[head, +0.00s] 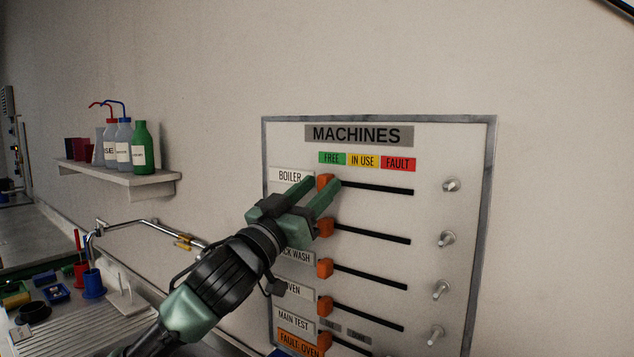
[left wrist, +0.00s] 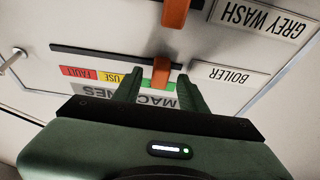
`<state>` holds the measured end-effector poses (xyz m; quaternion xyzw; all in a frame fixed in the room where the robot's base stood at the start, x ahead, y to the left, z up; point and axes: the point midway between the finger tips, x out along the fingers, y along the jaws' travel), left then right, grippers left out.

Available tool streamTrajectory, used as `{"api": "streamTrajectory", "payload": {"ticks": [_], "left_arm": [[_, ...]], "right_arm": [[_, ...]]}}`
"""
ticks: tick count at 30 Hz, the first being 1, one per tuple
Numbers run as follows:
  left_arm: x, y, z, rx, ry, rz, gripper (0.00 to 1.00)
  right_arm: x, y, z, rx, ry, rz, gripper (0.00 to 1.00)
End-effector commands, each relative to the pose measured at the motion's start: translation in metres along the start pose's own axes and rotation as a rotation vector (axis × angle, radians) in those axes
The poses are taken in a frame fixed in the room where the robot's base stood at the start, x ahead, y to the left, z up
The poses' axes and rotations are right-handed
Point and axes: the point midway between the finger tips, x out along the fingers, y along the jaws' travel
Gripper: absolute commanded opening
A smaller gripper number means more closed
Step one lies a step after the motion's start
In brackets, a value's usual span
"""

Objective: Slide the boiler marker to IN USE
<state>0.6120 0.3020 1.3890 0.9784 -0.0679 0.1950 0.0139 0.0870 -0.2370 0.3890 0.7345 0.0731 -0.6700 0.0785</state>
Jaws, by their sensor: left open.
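The MACHINES board (head: 468,215) hangs on the wall. The orange boiler marker (head: 325,181) is at the left end of the top slot, beside the BOILER label (head: 290,176) and under the green FREE patch (head: 332,158). The yellow IN USE patch (head: 363,161) is to its right. My left gripper (head: 322,187) is open at the board, its fingers at the marker. In the left wrist view, upside down, the marker (left wrist: 161,73) shows between the two open fingertips; contact cannot be told. My right gripper is not in view.
Several more orange markers, such as the one in the second row (head: 325,227), sit below in their own slots. Metal pegs (head: 447,238) stick out along the board's right side. A shelf (head: 125,180) with bottles is on the left wall, above a cluttered bench.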

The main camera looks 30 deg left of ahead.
Motion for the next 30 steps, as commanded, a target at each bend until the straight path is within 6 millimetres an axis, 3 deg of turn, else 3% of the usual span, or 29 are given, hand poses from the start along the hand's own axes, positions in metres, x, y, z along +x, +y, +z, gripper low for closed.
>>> {"api": "streamTrajectory", "payload": {"ticks": [8,12,30], "left_arm": [[0.0015,0.0000,0.0010,0.001,-0.001,0.000,0.39],[0.0014,0.0000,0.0009,0.001,-0.001,0.000,0.00],[0.0013,-0.0004,0.0008,0.001,-0.001,-0.001,0.00]], "right_arm": [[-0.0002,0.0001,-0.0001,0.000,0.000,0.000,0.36],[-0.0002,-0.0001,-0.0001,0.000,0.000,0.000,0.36],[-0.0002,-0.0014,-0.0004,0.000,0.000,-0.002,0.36]]}}
